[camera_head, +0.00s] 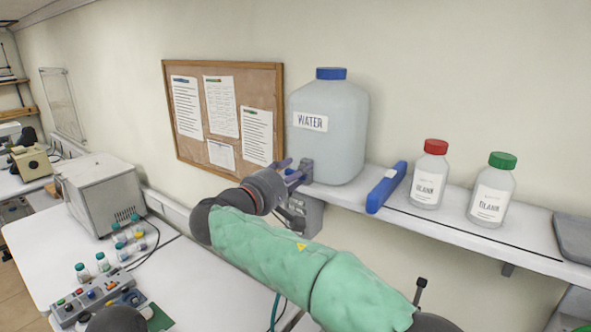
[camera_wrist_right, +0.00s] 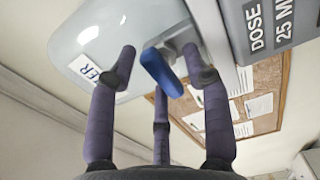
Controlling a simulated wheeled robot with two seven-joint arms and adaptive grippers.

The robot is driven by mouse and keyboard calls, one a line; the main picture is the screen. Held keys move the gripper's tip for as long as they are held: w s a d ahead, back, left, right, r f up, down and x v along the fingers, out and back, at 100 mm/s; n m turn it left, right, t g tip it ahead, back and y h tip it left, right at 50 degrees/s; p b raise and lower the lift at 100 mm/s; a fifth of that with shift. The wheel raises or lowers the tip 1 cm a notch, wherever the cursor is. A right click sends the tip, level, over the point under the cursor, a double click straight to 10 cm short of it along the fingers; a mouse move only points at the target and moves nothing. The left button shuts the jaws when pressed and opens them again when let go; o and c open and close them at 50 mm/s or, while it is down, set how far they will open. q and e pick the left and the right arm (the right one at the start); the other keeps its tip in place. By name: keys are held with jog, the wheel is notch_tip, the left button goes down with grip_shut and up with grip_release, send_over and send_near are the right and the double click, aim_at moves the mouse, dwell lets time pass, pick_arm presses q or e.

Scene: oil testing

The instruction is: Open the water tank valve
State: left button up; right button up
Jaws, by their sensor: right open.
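The water tank (camera_head: 328,125) is a translucent grey jug with a blue cap and a WATER label, standing on the wall shelf. It also shows in the right wrist view (camera_wrist_right: 95,40). Its valve has a blue handle (camera_wrist_right: 162,72) on a grey spout, seen in the right wrist view. In the head view the handle is hidden by my right gripper (camera_head: 296,172). My right gripper (camera_wrist_right: 160,62) is open, its purple fingers spread around the handle; contact cannot be told. My left gripper (camera_head: 122,303) seems to show partly at the bottom left; its jaws are unclear.
The shelf (camera_head: 470,232) holds a blue tool (camera_head: 386,187) and bottles with red (camera_head: 429,175) and green (camera_head: 492,190) caps. A grey dosing box (camera_head: 304,214) hangs under the tank. A corkboard (camera_head: 225,118) is on the wall. Small vials and a button panel (camera_head: 92,300) occupy the bench.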

jog(key=shift+w+d, duration=0.2)
grip_shut()
